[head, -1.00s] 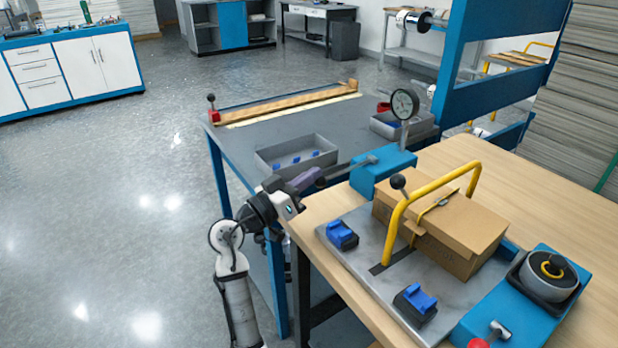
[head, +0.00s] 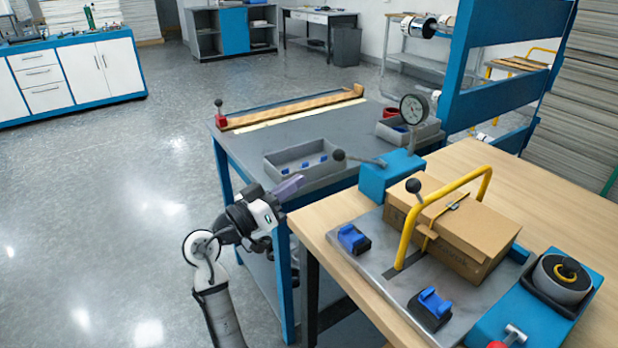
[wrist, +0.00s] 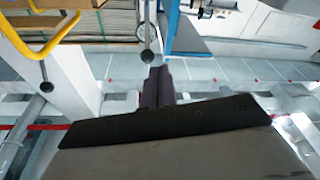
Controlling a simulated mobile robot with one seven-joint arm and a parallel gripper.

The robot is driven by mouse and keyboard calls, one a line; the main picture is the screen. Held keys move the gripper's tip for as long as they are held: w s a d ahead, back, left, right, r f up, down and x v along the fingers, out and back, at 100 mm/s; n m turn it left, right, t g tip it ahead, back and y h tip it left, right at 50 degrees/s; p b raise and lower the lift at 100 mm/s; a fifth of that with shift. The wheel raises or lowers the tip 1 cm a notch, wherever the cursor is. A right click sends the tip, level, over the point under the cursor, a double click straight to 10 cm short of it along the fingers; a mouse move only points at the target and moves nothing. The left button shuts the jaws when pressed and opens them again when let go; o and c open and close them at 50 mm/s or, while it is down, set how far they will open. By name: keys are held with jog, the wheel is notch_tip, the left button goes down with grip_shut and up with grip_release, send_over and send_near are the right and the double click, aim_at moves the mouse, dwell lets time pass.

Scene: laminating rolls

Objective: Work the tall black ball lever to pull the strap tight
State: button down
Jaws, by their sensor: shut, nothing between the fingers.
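One black ball lever (head: 363,159) sticks out to the left from a blue block with a round dial gauge (head: 413,109). A second black ball lever (head: 414,190) stands upright beside the yellow arch; I cannot tell for sure which one is meant. A strap with a buckle (head: 456,201) lies over a cardboard box (head: 477,238). My gripper (head: 289,187), with purple fingers, is shut and empty. It is left of and below the gauge block's lever ball, apart from it. In the wrist view, my fingers (wrist: 158,85) point towards a black ball (wrist: 147,56).
The box sits on a grey plate with blue clamps (head: 353,238) and a yellow arch (head: 405,235). A grey tray (head: 302,158) lies on the table behind. The floor at left is clear.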

jog(key=shift+v, duration=1.55)
